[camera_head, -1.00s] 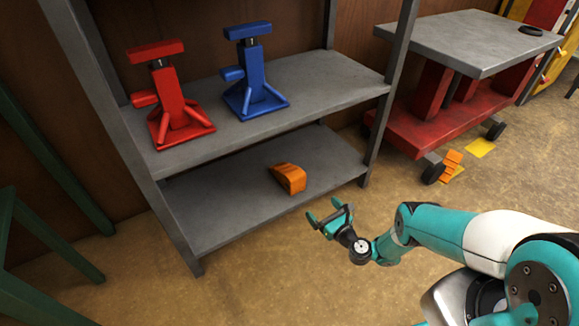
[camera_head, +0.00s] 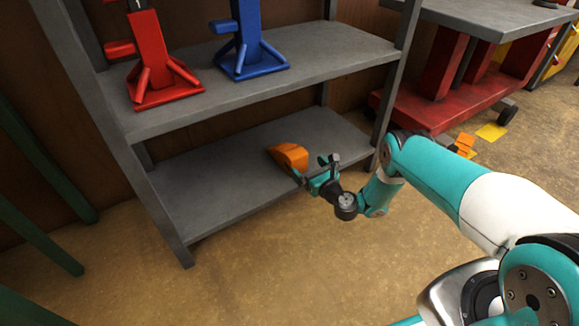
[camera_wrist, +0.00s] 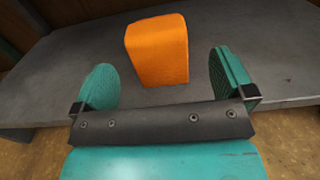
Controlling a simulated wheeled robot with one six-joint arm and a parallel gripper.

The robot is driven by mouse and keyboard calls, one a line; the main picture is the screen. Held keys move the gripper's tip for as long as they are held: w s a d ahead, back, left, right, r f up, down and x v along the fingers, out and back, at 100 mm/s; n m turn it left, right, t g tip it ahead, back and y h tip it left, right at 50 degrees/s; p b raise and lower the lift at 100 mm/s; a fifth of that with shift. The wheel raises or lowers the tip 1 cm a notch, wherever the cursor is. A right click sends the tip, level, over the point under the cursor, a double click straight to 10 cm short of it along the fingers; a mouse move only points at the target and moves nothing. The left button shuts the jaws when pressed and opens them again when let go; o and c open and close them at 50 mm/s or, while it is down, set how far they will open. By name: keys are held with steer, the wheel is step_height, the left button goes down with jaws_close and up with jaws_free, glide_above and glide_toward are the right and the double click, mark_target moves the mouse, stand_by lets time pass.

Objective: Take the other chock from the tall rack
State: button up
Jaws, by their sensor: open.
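The orange chock (camera_head: 289,156) lies on the lower shelf (camera_head: 215,187) of the tall grey rack, near the shelf's front edge. It also shows in the wrist view (camera_wrist: 157,50), just beyond my fingertips and between their lines. My gripper (camera_head: 314,172) is at the front edge of the lower shelf, close to the chock. In the wrist view my gripper (camera_wrist: 160,82) is open, with one teal finger on each side and nothing between them. The chock's far side is hidden.
A red jack stand (camera_head: 150,65) and a blue jack stand (camera_head: 243,45) stand on the shelf above.

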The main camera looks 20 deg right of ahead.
mark_target(301, 160)
steer(key=shift+b+x, duration=0.85)
steer(key=shift+x, duration=0.65)
steer(key=b+x, duration=0.2)
steer(key=x, duration=0.1)
steer(key=b+x, duration=0.1)
steer(key=b, duration=0.1)
steer(key=shift+w+a+f, duration=0.2)
steer(key=shift+a+f, duration=0.15)
steer(key=shift+w+r, duration=0.1)
steer(key=shift+w, duration=0.15)
steer(key=c, duration=1.4)
steer(key=shift+r, duration=0.15)
